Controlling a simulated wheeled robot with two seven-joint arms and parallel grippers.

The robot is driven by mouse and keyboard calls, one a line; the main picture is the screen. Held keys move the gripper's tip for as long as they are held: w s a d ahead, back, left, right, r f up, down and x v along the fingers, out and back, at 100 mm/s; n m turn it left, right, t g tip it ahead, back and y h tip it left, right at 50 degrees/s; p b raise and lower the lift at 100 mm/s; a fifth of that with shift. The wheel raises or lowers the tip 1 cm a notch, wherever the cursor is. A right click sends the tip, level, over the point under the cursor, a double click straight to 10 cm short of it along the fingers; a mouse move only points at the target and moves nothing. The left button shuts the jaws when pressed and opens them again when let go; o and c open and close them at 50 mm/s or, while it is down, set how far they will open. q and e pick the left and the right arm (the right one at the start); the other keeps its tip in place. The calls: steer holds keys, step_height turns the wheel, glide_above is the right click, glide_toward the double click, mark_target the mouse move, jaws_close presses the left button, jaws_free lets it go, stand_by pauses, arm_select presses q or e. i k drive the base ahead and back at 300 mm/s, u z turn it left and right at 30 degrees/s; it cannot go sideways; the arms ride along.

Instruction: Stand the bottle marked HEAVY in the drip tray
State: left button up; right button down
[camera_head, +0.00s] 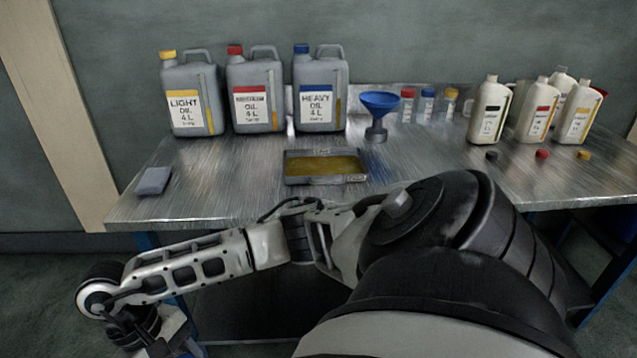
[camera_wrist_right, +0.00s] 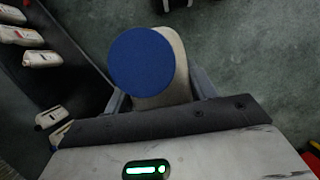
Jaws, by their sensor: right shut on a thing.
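In the right wrist view my right gripper (camera_wrist_right: 162,92) is shut on a cream bottle (camera_wrist_right: 179,75) with a round blue cap (camera_wrist_right: 142,71). Bare floor shows beyond it, and its label is out of sight, so I cannot read HEAVY on it. The drip tray (camera_head: 325,181) lies on the metal table near its front edge, with a yellow-brown bottom and nothing standing in it. A grey jug (camera_head: 318,90) with a blue cap, marked HEAVY OIL, stands at the back of the table. My left gripper is not clearly seen.
LIGHT (camera_head: 190,95) and red-capped (camera_head: 255,90) jugs stand at back left. A blue funnel (camera_head: 379,103) and small capped jars (camera_head: 427,105) stand right of them. Several cream bottles (camera_head: 537,108) and loose caps (camera_head: 541,154) are at right. A grey block (camera_head: 153,181) lies front left.

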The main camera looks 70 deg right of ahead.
mark_target(304, 170)
steer(key=z, duration=0.9)
steer(key=i, duration=0.8)
steer(key=z, duration=0.75)
